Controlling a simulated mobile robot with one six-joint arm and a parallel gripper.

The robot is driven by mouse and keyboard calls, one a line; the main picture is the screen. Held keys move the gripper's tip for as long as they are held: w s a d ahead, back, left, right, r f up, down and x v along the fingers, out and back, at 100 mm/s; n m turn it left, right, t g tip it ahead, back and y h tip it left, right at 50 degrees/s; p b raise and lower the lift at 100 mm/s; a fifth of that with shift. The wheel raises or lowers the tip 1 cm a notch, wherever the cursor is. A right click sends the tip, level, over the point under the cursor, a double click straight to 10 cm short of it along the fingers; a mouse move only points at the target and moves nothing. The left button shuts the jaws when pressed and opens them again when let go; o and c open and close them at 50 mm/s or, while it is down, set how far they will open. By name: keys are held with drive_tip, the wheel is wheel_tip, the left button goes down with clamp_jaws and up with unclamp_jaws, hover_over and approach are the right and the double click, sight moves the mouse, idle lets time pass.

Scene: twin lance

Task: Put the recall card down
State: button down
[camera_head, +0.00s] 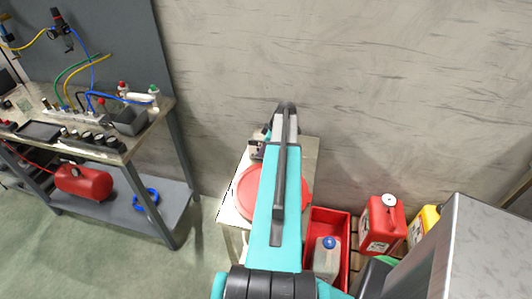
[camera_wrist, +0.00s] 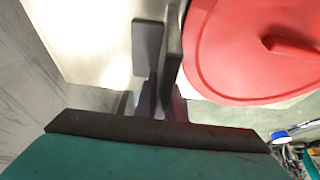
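My gripper (camera_head: 258,148) is over the far left part of a small pale stand (camera_head: 307,152) by the wall. In the wrist view its two dark fingers (camera_wrist: 163,48) are close together, one partly in front of the other, and I cannot tell whether anything thin is between them. A narrow white piece with a small red mark and a dark edge, possibly the recall card (camera_head: 231,200), shows along the stand's left edge. I cannot tell whether it lies on the stand or hangs from my gripper. No card is clearly readable in the wrist view.
A round red lid-like thing (camera_wrist: 235,70) with a raised handle is on the stand, beside the fingers. A red crate (camera_head: 336,218) with a grey container and a red canister (camera_head: 381,225) stand right of it. A workbench (camera_head: 150,120) is at left, with open floor between.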

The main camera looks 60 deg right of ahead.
drive_tip(key=shift+r+p, duration=0.3)
drive_tip(key=shift+p, duration=0.1)
drive_tip(key=shift+r, duration=0.1)
drive_tip(key=shift+r+b, duration=0.4)
drive_tip(key=shift+r, duration=0.25)
drive_tip(key=shift+r+b, duration=1.3)
drive_tip(key=shift+r, duration=2.9)
